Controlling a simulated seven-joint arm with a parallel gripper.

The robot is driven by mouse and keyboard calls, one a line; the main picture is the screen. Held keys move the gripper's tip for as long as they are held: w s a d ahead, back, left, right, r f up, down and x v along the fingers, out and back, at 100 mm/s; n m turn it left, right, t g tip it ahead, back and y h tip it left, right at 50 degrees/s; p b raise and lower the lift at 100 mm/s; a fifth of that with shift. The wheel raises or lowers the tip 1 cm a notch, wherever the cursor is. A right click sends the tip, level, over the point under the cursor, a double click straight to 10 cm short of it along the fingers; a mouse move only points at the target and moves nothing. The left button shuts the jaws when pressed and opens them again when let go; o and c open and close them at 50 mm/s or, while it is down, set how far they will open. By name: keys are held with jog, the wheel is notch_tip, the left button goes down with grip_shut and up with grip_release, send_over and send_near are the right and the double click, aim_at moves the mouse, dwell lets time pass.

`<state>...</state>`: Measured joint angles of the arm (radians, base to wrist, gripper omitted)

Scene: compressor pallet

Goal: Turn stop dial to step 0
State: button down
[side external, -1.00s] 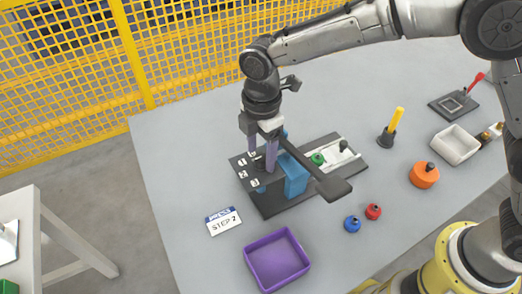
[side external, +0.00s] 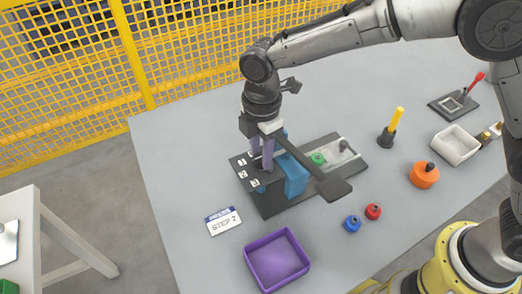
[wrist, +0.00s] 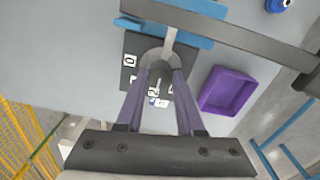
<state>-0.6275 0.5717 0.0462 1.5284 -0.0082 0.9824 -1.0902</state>
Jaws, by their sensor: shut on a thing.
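The stop dial (wrist: 152,57) is a grey round knob on the dark fixture plate (wrist: 131,46), with small white number labels around it. My gripper (wrist: 161,73) has its two purple fingers closed on the dial, pointing down at the plate. In the side view my gripper (side external: 261,164) is at the left end of the fixture, and the fingers hide most of the dial. The dial's exact setting cannot be read. A white card reading "STEP 2" (side external: 223,222) lies on the table in front of the fixture.
A blue block (side external: 296,180) and a long dark lever (side external: 335,187) stand close right of my gripper. A green knob (side external: 318,159) is on the fixture. A purple tray (side external: 277,262), blue knob (side external: 352,224), red knob (side external: 373,211) and orange part (side external: 424,175) lie around it.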

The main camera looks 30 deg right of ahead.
jog(key=shift+m, duration=0.3)
jog(key=m, duration=0.3)
jog(key=shift+m, duration=0.3)
jog(key=m, duration=0.4)
jog(key=shift+r+m, duration=0.1)
jog(key=shift+m, duration=0.2)
jog(key=m, duration=0.9)
jog(key=c, duration=0.5)
grip_release()
